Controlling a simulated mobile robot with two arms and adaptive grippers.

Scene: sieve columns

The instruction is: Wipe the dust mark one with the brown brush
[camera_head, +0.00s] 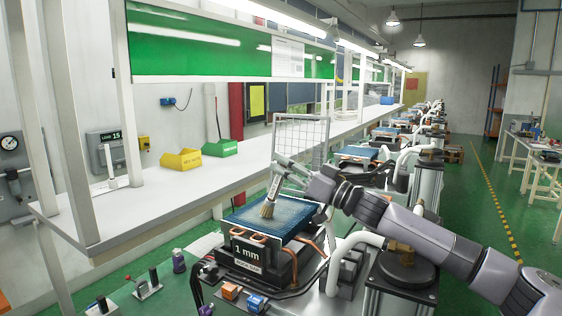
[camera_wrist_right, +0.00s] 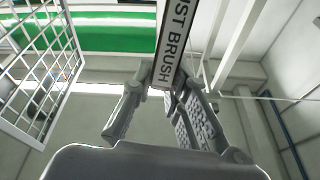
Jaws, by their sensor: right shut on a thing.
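My right gripper (camera_head: 284,172) is shut on the brush (camera_head: 268,208), whose brown bristles point down. The bristles are over the blue mesh sieve (camera_head: 300,215) of the near station, at or just above its surface; I cannot tell if they touch. In the right wrist view the brush handle (camera_wrist_right: 173,50), with a white label reading "UST BRUSH", rises between the fingers of my right gripper (camera_wrist_right: 165,95). I cannot make out a dust mark on the mesh; the brush and arm hide part of it. My left gripper is not in view.
An upright wire grid (camera_head: 301,140) stands behind the sieve. The station's front carries a "1 mm" sign (camera_head: 249,249). A white bench (camera_head: 130,205) with a yellow bin (camera_head: 181,160) and a green bin (camera_head: 220,148) runs along the left. More sieve stations line up behind.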

